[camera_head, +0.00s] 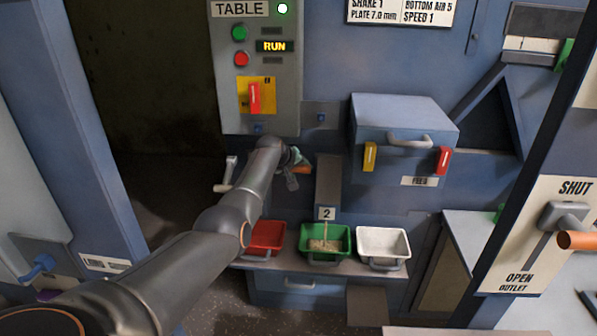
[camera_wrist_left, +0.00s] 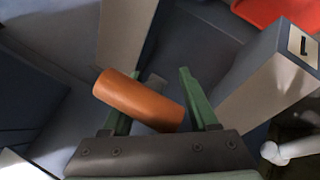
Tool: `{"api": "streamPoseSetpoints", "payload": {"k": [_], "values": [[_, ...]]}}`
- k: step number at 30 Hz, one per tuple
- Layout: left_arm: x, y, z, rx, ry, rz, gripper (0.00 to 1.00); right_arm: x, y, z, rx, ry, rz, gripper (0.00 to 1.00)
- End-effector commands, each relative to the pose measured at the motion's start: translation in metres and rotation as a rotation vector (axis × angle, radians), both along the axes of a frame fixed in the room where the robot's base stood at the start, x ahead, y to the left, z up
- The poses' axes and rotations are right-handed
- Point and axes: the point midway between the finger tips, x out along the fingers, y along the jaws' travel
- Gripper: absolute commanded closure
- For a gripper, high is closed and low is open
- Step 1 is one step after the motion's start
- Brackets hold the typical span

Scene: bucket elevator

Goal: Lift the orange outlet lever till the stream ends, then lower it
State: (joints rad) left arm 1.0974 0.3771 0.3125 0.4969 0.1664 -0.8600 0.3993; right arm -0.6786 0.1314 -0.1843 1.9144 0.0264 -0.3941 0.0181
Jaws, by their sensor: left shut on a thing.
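My left gripper (camera_head: 297,170) is shut on an orange cylindrical handle (camera_wrist_left: 138,100) beside the control cabinet. The green fingers (camera_wrist_left: 160,105) stand on either side of the handle, which lies tilted between them. Another orange handle (camera_head: 578,240) sits on a grey lever at the right, on a plate marked SHUT above and OPEN OUTLET below. A thin stream (camera_head: 325,228) falls from the chute marked 2 (camera_head: 328,184) into the green bin (camera_head: 343,232), which holds tan grain. My right gripper is out of view.
A red bin (camera_head: 268,236) and a white bin (camera_head: 382,240) flank the green one on a shelf. A cabinet (camera_head: 225,90) with RUN lit stands above. A blue feed box (camera_head: 400,115) juts out. A chute marked 1 (camera_wrist_left: 270,85) is close to the fingers.

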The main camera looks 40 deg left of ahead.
Motion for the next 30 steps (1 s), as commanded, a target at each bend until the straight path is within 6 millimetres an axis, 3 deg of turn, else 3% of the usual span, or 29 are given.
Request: {"api": "streamPoseSetpoints", "payload": {"k": [6, 7, 15, 30], "values": [[0.0052, -0.0067, 0.0064, -0.003, -0.014, -0.010, 1.00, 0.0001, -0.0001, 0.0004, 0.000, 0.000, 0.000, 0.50], [0.0052, -0.0067, 0.0064, -0.003, -0.014, -0.010, 0.39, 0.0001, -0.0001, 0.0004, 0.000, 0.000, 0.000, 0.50], [0.0035, -0.0056, 0.0033, -0.004, -0.007, -0.008, 0.09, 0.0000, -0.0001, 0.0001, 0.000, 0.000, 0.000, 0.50], [-0.0036, -0.0036, 0.0078, -0.001, -0.002, -0.003, 0.07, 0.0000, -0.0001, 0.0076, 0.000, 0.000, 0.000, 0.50]]}}
